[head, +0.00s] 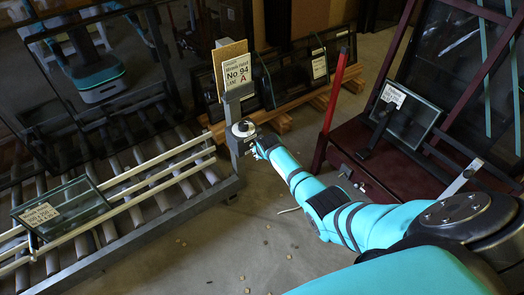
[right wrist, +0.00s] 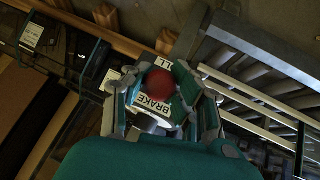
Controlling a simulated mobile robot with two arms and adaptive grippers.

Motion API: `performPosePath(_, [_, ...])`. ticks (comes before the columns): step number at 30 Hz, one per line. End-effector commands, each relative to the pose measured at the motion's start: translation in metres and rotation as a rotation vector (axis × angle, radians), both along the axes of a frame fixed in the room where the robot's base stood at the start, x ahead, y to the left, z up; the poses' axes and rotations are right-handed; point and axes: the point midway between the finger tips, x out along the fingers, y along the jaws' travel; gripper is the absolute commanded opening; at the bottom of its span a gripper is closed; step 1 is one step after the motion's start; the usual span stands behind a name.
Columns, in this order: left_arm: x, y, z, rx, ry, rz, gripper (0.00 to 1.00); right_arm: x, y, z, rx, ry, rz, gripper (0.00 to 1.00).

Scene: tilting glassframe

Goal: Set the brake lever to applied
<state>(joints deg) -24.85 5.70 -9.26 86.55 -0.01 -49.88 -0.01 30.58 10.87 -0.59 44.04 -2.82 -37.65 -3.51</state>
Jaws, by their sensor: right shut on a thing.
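The brake lever's round red knob (right wrist: 157,85) shows in the right wrist view. It sits between the fingers of my right gripper (right wrist: 155,98), which is shut on it. A white label reading BRAKE (right wrist: 150,106) lies beside the knob, and another label ending in LL (right wrist: 162,67) is on its other side. The lever's shaft is hidden. In the head view my right arm reaches from the lower right to a grey post (head: 236,125) at the end of the roller conveyor. My right gripper (head: 256,145) is beside this post; the knob cannot be made out there. My left gripper is not in view.
The roller conveyor (head: 215,196) with pale rails fills the left, with a labelled glass pane (head: 62,212) on it. A card reading No 94 A (head: 236,72) stands above the post. A maroon rack (head: 350,135) stands right. Floor in front is mostly clear.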

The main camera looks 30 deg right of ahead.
Motion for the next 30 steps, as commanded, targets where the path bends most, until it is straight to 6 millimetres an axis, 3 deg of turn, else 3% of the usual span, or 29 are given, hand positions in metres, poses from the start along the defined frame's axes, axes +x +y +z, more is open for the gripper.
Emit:
performPosePath(1, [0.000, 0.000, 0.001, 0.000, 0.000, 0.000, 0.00, 0.008, 0.000, 0.011, -0.001, -0.026, 0.002, 0.00])
performPosePath(3, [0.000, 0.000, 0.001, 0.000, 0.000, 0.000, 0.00, 0.008, 0.000, 0.011, -0.001, -0.026, 0.002, 0.00])
performPosePath(4, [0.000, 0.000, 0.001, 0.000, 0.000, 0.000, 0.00, 0.008, 0.000, 0.011, -0.001, -0.026, 0.002, 0.25])
performPosePath(10, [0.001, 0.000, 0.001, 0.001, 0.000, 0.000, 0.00, 0.006, 0.000, 0.007, -0.002, -0.018, 0.002, 0.51])
performPosePath(22, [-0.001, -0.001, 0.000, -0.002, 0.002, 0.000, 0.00, 0.000, 0.000, 0.007, -0.002, -0.010, 0.001, 0.53])
performPosePath(30, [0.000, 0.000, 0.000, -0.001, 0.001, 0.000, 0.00, -0.018, 0.007, 0.030, -0.002, -0.012, 0.003, 0.53])
